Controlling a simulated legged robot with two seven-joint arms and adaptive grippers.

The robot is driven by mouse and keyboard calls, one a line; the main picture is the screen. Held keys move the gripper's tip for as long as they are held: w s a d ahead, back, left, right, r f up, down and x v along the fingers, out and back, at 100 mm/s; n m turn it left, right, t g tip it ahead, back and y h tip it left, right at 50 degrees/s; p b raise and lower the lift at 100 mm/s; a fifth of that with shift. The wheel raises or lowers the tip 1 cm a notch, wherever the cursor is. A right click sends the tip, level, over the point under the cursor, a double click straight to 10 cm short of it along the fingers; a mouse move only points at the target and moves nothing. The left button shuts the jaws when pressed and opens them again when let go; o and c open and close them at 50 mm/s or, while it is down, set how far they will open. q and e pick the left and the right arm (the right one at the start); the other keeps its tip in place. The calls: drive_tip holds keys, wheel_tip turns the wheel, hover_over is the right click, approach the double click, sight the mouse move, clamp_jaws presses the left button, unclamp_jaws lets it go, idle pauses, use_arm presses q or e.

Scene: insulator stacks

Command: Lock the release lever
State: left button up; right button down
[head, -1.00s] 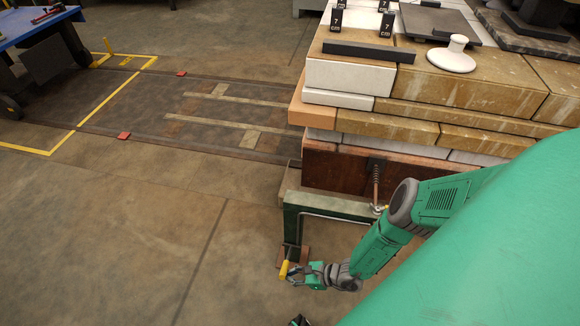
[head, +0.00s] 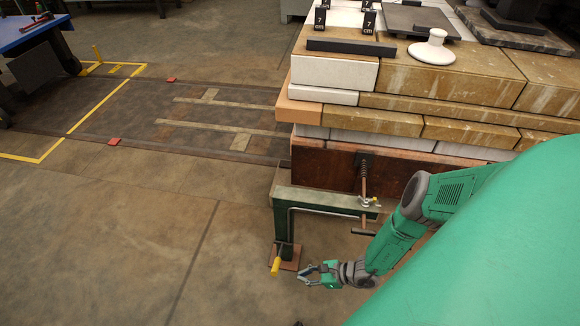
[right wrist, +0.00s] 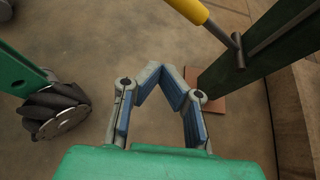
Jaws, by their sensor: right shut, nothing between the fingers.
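The release lever has a yellow handle (head: 276,265) on a thin dark rod at the lower end of a green metal post (head: 285,220). The handle angles down and toward the viewer. My right gripper (head: 302,275) is just right of the handle, apart from it. It is shut and empty. In the right wrist view, its blue-padded fingers (right wrist: 165,78) meet at the tips. The yellow handle (right wrist: 187,9) is beyond them at the top, with its dark rod crossing to the green post (right wrist: 235,65). My left gripper is not in view.
A green beam with a spring-loaded screw (head: 364,178) and T-handle (head: 362,231) stands by the stone-block stack (head: 400,95). A reddish plate (head: 288,258) lies under the post. The floor (head: 110,240) to the left is clear. A blue table (head: 30,38) is far left.

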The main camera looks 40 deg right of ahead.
drive_tip(key=shift+v, duration=1.25)
drive_tip(key=shift+d, duration=0.1)
drive_tip(key=shift+w+d+f, duration=0.1)
drive_tip(key=shift+d, duration=0.05)
drive_tip(key=shift+p, duration=0.3)
